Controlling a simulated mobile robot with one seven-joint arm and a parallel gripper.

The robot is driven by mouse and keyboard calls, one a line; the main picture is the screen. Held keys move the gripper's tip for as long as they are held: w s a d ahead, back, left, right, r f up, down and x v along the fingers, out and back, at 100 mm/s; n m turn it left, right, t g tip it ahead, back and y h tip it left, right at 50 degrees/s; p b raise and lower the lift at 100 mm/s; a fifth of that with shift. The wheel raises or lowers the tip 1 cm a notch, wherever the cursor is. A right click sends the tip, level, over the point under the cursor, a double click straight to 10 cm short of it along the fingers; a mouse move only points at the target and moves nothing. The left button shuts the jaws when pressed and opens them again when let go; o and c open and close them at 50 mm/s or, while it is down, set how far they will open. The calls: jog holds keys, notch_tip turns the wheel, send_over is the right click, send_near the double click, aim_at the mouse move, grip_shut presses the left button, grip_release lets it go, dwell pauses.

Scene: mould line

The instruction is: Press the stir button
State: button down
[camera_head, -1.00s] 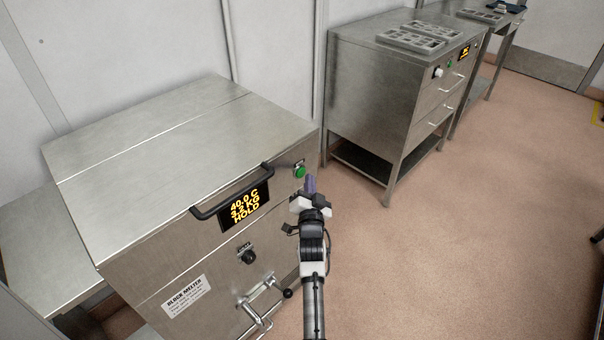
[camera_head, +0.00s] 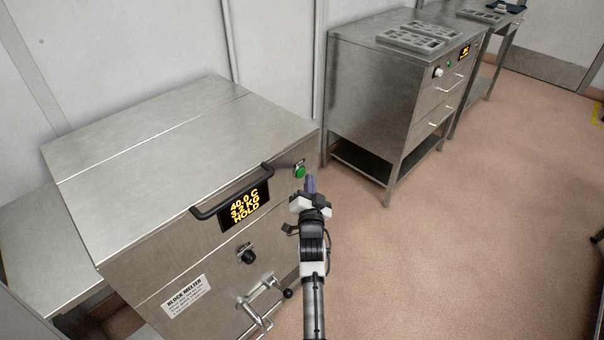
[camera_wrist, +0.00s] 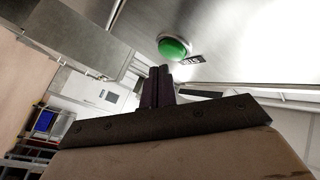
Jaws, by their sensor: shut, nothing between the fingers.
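The green stir button (camera_head: 300,172) is on the upper right of the block melter's (camera_head: 150,160) steel front, under a small label. The button also shows in the wrist view (camera_wrist: 174,47), ahead of the fingertips, with its label beside it. My gripper (camera_head: 310,184) is just in front of the button and a little below and right of it in the head view. Its dark fingers are together and empty in the wrist view (camera_wrist: 161,72). A gap seems to show between fingertips and button.
The melter has a lid handle (camera_head: 232,191), a lit display (camera_head: 245,202) reading 40.0 C, 3.2 KG, HOLD, a black knob (camera_head: 247,256) and a lever valve (camera_head: 265,303) below. A steel cabinet (camera_head: 372,80) with trays on top stands behind. Floor to the right is clear.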

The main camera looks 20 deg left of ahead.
jog(key=shift+w+a+f+b, duration=0.15)
jog(key=shift+a+b, duration=0.25)
jog(key=shift+b, duration=0.75)
jog(key=shift+w+a+b, duration=0.15)
jog(key=shift+a+b, duration=0.3)
jog(key=shift+b, duration=0.45)
dwell(0.4)
jog(key=shift+d+r, duration=0.1)
jog(key=shift+r, duration=0.1)
jog(key=shift+s+d+p, duration=0.3)
jog(key=shift+d+p, duration=0.4)
jog(key=shift+p, duration=0.6)
jog(key=shift+f, duration=0.1)
